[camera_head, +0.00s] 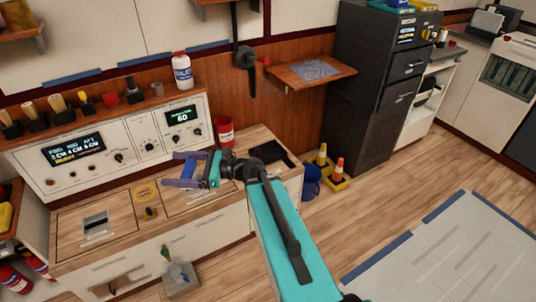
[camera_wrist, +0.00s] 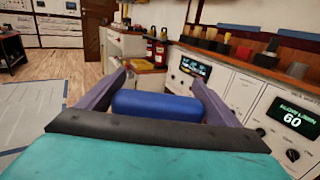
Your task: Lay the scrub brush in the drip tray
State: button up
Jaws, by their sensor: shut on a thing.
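My gripper (camera_head: 186,169) has purple fingers and is shut on a blue, rounded block, probably the scrub brush (camera_wrist: 157,105). In the wrist view the block lies crosswise between the fingers; no bristles show. In the head view my gripper is above the wooden counter, in front of the control panel, and the held thing is hard to make out. A dark, flat tray-like piece (camera_head: 273,152) lies on the counter's right part, right of my gripper and partly behind my arm. It may be the drip tray, but I cannot tell for sure.
The control panel (camera_head: 110,147) stands behind the counter, with several handled items and a white bottle (camera_head: 182,70) on its ledge. A red can (camera_head: 224,130) stands near the dark piece. A wall shelf (camera_head: 310,73) holds a grey textured mat. A blue bucket (camera_head: 311,181) and cones are on the floor.

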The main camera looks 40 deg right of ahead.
aim_at(274, 156)
jog(key=u, duration=0.05)
jog(key=i, duration=1)
jog(key=z, duration=0.05)
